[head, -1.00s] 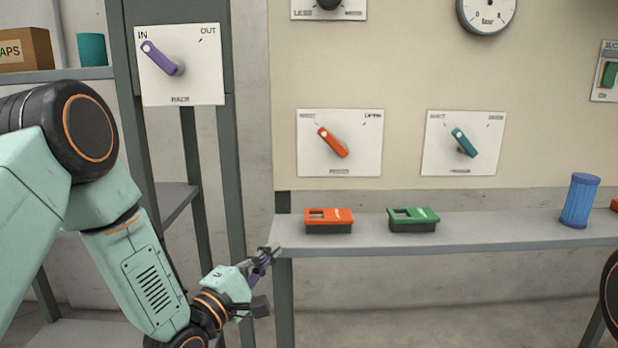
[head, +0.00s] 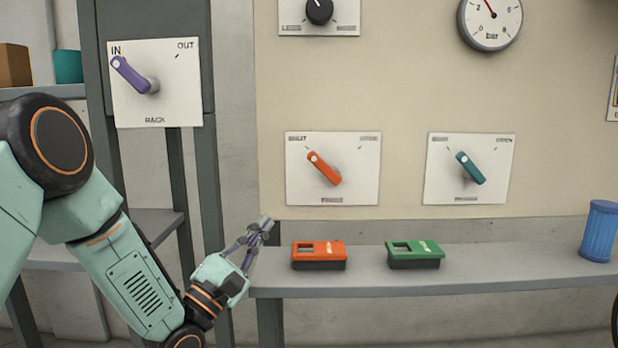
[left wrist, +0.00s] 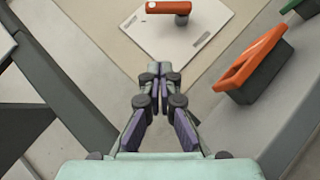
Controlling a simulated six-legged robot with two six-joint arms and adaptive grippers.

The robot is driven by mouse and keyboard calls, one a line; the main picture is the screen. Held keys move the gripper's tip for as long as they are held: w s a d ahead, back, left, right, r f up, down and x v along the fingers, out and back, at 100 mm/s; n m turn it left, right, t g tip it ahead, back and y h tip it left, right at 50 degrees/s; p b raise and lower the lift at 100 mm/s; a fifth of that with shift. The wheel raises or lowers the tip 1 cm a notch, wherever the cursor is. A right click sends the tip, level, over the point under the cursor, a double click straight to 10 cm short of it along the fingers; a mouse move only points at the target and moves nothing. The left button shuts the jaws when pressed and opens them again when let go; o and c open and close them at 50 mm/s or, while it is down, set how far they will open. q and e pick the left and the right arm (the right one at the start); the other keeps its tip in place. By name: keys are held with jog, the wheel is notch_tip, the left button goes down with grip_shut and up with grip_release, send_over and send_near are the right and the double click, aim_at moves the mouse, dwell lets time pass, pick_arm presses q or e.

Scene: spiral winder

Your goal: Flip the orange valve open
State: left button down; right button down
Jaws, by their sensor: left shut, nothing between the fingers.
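The orange valve (head: 323,168) is a lever on a white plate in the middle of the wall panel. Its handle points up-left toward the label that reads SHUT. In the left wrist view the orange lever (left wrist: 168,8) shows at the top edge on its plate (left wrist: 190,30). My left gripper (head: 262,224) is below and left of the plate, near the shelf's left end, apart from the valve. In the left wrist view its fingertips (left wrist: 160,70) are together with nothing between them. My right gripper is not in view.
A teal lever (head: 470,167) is on the plate to the right and a purple lever (head: 135,75) on the rack at left. An orange-topped box (head: 319,255), a green-topped box (head: 414,254) and a blue cylinder (head: 599,231) stand on the shelf (head: 480,276). The wall between levers is clear.

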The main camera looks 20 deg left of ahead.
aim_at(324, 168)
pick_arm(q)
jog(key=shift+w, duration=0.15)
jog(key=shift+s+r, duration=0.3)
jog(key=shift+s, duration=0.05)
jog(key=b+x, duration=0.1)
jog(key=x, duration=0.8)
jog(key=shift+w+d+r, duration=0.1)
jog(key=shift+w+d, duration=0.05)
jog(key=shift+w, duration=0.25)
jog(key=d+r, duration=0.1)
jog(key=w+d+r, duration=0.1)
jog(key=shift+d+r+b, duration=0.3)
jog(key=shift+r+b, duration=0.1)
jog(key=shift+s+d+r, duration=0.1)
jog(key=shift+s+r, duration=0.1)
jog(key=shift+w+m+g+h+p, duration=0.1)
jog(key=shift+m+g+h+p, duration=0.25)
jog(key=shift+p, duration=0.3)
jog(key=shift+r, duration=0.15)
